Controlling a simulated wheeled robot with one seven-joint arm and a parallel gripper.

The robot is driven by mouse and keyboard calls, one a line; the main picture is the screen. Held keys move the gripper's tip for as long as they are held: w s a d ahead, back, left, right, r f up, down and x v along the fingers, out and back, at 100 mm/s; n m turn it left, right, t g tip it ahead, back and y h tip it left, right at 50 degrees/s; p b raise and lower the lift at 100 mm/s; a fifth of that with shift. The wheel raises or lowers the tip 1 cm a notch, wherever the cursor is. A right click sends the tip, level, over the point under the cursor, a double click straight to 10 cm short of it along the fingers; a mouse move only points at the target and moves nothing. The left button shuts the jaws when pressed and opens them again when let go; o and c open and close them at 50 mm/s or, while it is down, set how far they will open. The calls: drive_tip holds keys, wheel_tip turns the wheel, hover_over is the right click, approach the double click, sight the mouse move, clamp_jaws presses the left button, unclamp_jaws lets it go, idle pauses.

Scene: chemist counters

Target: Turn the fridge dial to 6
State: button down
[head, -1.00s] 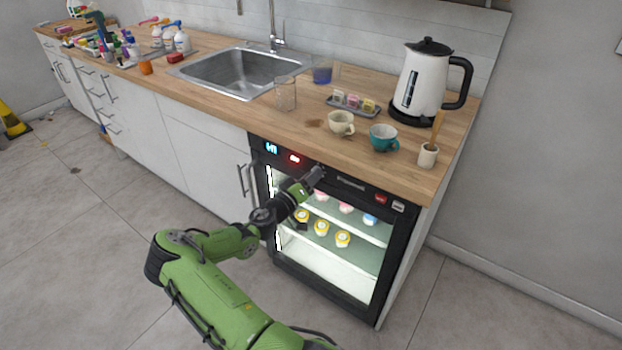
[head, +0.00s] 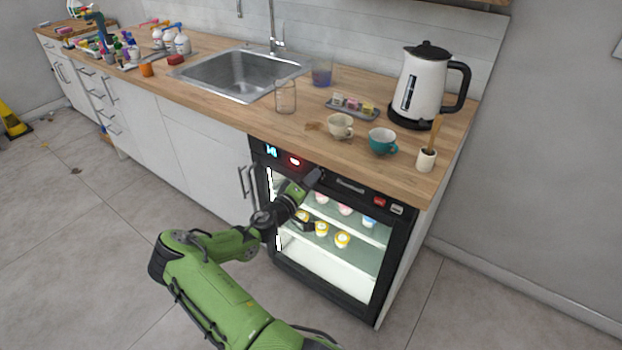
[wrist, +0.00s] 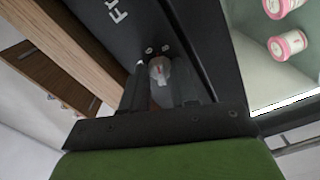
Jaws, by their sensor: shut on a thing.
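The fridge (head: 350,290) is a black-framed, glass-fronted unit under the wooden counter, with a control strip along its top. The dial (wrist: 160,70) is a small pale knob with a red mark on that strip, seen in the wrist view between my fingers. My gripper (wrist: 160,88) is shut on the dial; in the head view my gripper (head: 314,178) is at the top of the fridge front and hides the dial. Small marks surround the dial, but I cannot read its setting.
A blue display (head: 271,151) and a red display (head: 295,161) glow on the strip's left. A red button (head: 379,202) is at its right. The counter edge overhangs close above my gripper. A cabinet handle (head: 243,182) stands out left of the fridge.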

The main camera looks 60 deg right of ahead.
drive_tip(key=shift+n+p, duration=0.75)
drive_tip(key=shift+n, duration=1.35)
drive_tip(key=c, duration=1.2)
unclamp_jaws()
drive_tip(key=a, duration=0.5)
drive_tip(key=w+a+p, duration=0.1)
drive_tip(key=a, duration=0.4)
drive_tip(key=a+p, duration=0.1)
drive_tip(key=a, duration=0.4)
drive_tip(key=shift+w+a, duration=0.2)
drive_tip(key=shift+a, duration=0.15)
